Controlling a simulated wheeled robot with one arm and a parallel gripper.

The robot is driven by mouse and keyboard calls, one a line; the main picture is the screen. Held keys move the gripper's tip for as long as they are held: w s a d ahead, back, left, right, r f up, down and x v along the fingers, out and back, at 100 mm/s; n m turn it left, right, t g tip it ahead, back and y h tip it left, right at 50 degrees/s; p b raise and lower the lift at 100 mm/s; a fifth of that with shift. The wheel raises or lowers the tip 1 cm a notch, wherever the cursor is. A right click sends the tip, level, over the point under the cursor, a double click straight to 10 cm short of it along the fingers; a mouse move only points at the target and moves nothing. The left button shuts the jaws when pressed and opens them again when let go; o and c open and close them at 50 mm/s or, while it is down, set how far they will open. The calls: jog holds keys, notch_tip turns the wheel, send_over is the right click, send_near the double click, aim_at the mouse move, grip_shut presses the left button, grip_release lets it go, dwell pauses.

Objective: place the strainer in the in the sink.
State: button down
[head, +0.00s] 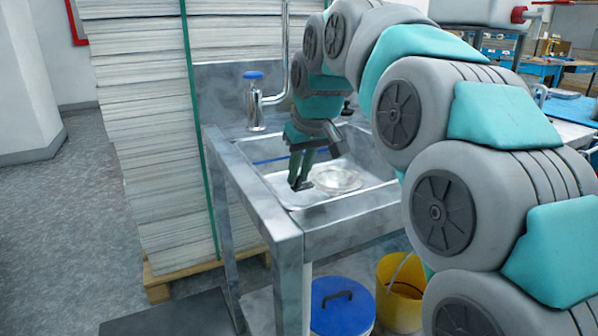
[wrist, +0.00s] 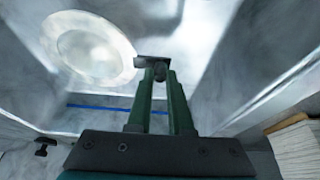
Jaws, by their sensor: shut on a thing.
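The strainer (head: 338,179) is a round, pale, shiny dish low inside the metal sink (head: 268,184). In the wrist view the strainer (wrist: 92,48) lies left of the fingertips, its rim meeting them. My gripper (head: 301,184) reaches down into the sink basin, just left of the strainer. In the wrist view my gripper (wrist: 156,72) has its two green fingers close together, shut on the strainer's edge. The exact grip point is small and dark. I cannot tell whether the strainer rests on the basin floor or hangs slightly above it.
A faucet (head: 255,103) with a blue knob stands at the sink's back left. Tall stacks of sheets (head: 145,130) rise on a pallet at the left. Under the sink are a blue-lidded bin (head: 342,310) and a yellow bucket (head: 402,290). Raised basin walls surround my fingers.

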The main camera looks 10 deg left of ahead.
jog(key=shift+f, duration=0.15)
jog(key=c, duration=0.8)
grip_release()
jog(key=shift+r, duration=0.4)
jog(key=v, duration=1.1)
jog(key=shift+s+d+r, duration=0.2)
